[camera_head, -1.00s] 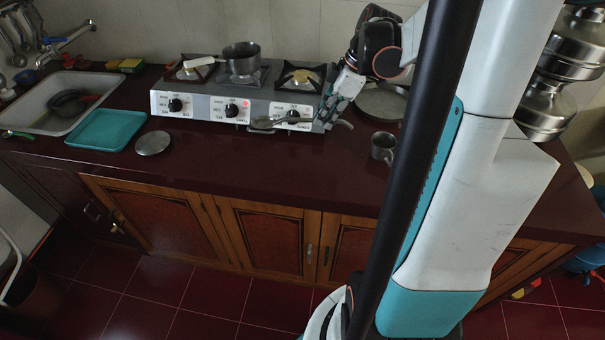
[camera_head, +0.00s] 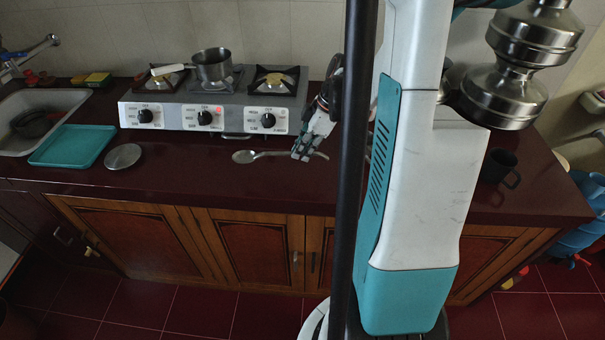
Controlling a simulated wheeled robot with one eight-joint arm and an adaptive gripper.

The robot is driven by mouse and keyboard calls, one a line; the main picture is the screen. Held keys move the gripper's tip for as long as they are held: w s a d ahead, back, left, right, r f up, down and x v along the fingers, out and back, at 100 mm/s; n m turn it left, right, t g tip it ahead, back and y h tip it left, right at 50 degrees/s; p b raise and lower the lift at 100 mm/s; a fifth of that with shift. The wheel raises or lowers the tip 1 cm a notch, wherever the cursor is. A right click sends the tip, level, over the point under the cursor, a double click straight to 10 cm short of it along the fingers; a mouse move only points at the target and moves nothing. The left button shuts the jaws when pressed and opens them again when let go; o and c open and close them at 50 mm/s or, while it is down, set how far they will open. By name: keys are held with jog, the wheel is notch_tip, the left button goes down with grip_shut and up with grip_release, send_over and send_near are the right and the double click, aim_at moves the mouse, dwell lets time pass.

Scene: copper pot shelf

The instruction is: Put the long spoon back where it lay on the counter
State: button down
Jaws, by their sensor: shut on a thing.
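The long spoon (camera_head: 262,154) is a silver metal spoon in front of the stove, its bowl to the left and its handle running right. My gripper (camera_head: 301,156) is shut on the handle. The handle's end shows just right of the fingers. The spoon appears low, at or just over the dark red counter (camera_head: 215,181); I cannot tell whether it touches. My arm and a black pole hide the counter to the right of the gripper.
The stove (camera_head: 215,112) stands behind the spoon, with a small pot (camera_head: 212,66) on it. A round metal lid (camera_head: 123,156) and a teal tray (camera_head: 73,146) lie to the left. A dark mug (camera_head: 499,167) stands at the right. The counter's front strip is clear.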

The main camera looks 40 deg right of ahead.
notch_tip(320, 180, down, 8)
jog(key=b, duration=0.2)
jog(key=shift+r+b, duration=0.15)
jog(key=shift+b, duration=0.15)
jog(key=c, duration=1.7)
grip_release()
jog(key=p+v, duration=0.2)
jog(key=v, duration=0.2)
jog(key=p+v, duration=0.1)
jog(key=v, duration=0.4)
jog(key=p+v, duration=0.2)
jog(key=v, duration=0.2)
jog(key=shift+w+d+r+p, duration=0.2)
jog(key=shift+d+r+p, duration=0.1)
jog(key=shift+d, duration=0.1)
jog(key=shift+w, duration=0.1)
